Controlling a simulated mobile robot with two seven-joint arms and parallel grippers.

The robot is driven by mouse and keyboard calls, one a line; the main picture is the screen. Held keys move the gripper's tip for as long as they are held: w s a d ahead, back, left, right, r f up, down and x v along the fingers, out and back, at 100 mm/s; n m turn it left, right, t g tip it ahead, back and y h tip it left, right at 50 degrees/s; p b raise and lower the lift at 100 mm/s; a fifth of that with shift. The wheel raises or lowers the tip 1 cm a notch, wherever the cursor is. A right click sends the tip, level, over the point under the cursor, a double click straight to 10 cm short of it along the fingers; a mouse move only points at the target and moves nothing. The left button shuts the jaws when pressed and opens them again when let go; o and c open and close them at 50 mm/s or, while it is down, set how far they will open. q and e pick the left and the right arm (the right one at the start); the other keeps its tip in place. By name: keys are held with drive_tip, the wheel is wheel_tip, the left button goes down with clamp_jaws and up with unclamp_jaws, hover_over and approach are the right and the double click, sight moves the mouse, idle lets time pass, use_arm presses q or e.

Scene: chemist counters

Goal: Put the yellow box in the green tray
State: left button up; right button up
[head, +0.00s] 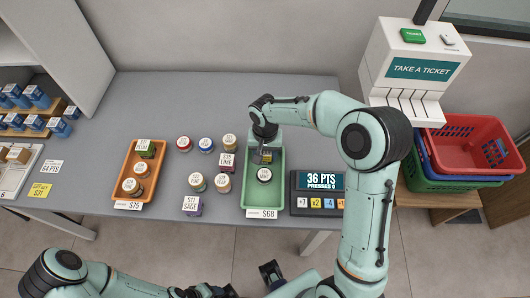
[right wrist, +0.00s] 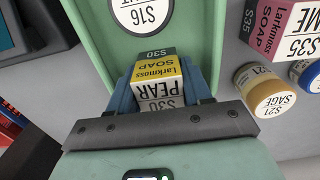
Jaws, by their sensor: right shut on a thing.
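My right gripper (head: 262,152) is over the far part of the green tray (head: 262,200). It is shut on the yellow box (right wrist: 157,76), a small soap box with a yellow, dark and white label reading PEAR S30. In the right wrist view the box sits between the blue fingers, with the green tray (right wrist: 205,30) behind it. I cannot tell whether the box touches the tray floor. A round white-lidded jar (head: 264,175) stands in the tray, nearer the front than the gripper. My left gripper (head: 271,274) is low at the bottom edge, away from the counter; its opening is unclear.
Several jars (head: 196,182) and boxes (head: 192,205) stand left of the green tray. An orange tray (head: 147,192) holds jars and a box. A points display (head: 318,181) is close on the right. A ticket machine (head: 420,65) and stacked baskets (head: 480,145) stand farther right.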

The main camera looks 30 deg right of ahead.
drive_tip(key=shift+f, duration=0.15)
drive_tip(key=o, duration=1.1)
drive_tip(key=shift+r, duration=0.5)
wheel_tip(320, 180, up, 12)
drive_tip(key=shift+f+p, duration=0.25)
drive_tip(key=shift+p, duration=0.35)
